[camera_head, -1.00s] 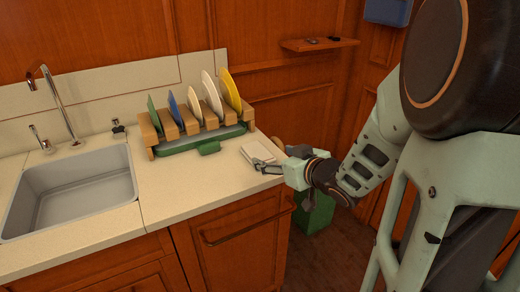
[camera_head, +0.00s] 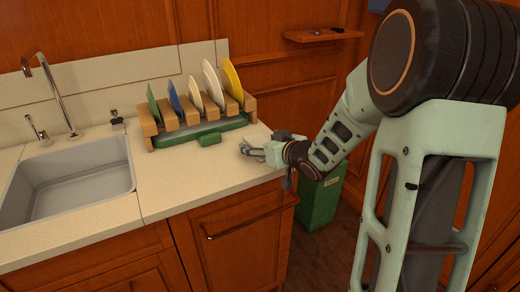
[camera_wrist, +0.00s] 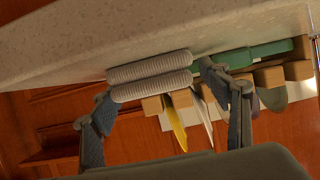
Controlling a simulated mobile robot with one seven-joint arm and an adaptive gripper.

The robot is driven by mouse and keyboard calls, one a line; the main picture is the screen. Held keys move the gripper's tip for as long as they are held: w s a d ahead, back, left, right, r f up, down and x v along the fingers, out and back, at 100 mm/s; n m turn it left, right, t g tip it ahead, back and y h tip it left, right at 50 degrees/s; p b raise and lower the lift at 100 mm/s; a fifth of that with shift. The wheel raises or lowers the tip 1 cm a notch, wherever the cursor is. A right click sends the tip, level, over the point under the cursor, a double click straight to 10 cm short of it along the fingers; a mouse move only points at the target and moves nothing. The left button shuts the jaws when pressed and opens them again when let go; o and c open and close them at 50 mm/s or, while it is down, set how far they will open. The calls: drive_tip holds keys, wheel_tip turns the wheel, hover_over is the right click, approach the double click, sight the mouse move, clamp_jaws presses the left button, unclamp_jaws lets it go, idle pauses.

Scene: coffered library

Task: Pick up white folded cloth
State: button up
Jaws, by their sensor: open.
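The white folded cloth (camera_head: 256,137) lies on the counter near its right end, beside the dish rack. In the head view my gripper (camera_head: 257,152) covers part of it. In the wrist view the cloth (camera_wrist: 150,77) shows as two thick ribbed layers, edge-on. My gripper (camera_wrist: 157,84) is open, with one finger to the left of the cloth and one to the right. The right finger looks very near the cloth's end; I cannot tell whether it touches.
The wooden dish rack (camera_head: 166,139) with several coloured plates stands left of the cloth. A sink (camera_head: 70,180) with a faucet (camera_head: 50,90) is further left. A green bin (camera_head: 320,203) stands on the floor beyond the counter's right end. The front counter is clear.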

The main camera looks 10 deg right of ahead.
drive_tip(key=shift+w+a, duration=0.1)
drive_tip(key=c, duration=1.2)
drive_tip(key=shift+o, duration=0.2)
drive_tip(key=shift+r, duration=0.1)
